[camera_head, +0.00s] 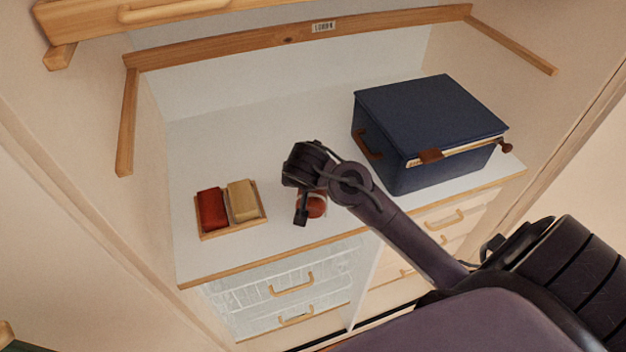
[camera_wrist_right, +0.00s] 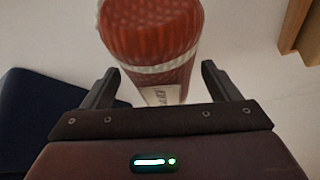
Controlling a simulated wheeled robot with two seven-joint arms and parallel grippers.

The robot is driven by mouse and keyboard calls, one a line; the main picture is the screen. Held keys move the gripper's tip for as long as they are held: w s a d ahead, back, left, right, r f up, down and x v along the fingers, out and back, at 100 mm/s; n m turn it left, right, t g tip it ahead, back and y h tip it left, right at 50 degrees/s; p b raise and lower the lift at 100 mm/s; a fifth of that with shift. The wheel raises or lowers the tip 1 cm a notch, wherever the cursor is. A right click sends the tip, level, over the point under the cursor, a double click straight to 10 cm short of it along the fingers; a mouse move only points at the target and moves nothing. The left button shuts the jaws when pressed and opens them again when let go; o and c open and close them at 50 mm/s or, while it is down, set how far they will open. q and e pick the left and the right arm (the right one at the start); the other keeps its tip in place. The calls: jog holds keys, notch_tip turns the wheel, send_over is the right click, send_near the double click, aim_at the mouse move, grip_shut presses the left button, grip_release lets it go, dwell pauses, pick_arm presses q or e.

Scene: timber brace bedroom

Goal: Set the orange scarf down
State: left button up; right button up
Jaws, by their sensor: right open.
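The orange scarf (camera_wrist_right: 150,35) is rolled up, with a white band and a small printed label. In the right wrist view it stands between and just beyond the fingers of my right gripper (camera_wrist_right: 161,75), which is open with space on both sides of the roll. In the head view the scarf (camera_head: 316,206) shows partly behind the gripper, near the front of the white counter (camera_head: 290,137); its base is mostly hidden. It appears to rest on the counter. My left gripper is in neither view.
A dark blue lidded box (camera_head: 430,110) stands to the right. Drawers (camera_head: 290,290) lie below the counter. The counter behind the scarf is clear.

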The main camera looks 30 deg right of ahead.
jog(key=shift+r, duration=0.2)
jog(key=shift+s+a+r, duration=0.1)
jog(key=shift+a+r, duration=0.1)
jog(key=shift+r, duration=0.05)
jog(key=b+v, duration=0.2)
jog(key=v, duration=0.6)
jog(key=shift+s+r, duration=0.1)
jog(key=shift+r, duration=0.05)
jog(key=shift+p+v, duration=0.45)
jog(key=shift+v, duration=0.5)
jog(key=shift+s+a+r+p, duration=0.15)
jog(key=shift+s+r+p, duration=0.15)
jog(key=shift+r, duration=0.2)
jog(key=shift+f, duration=0.15)
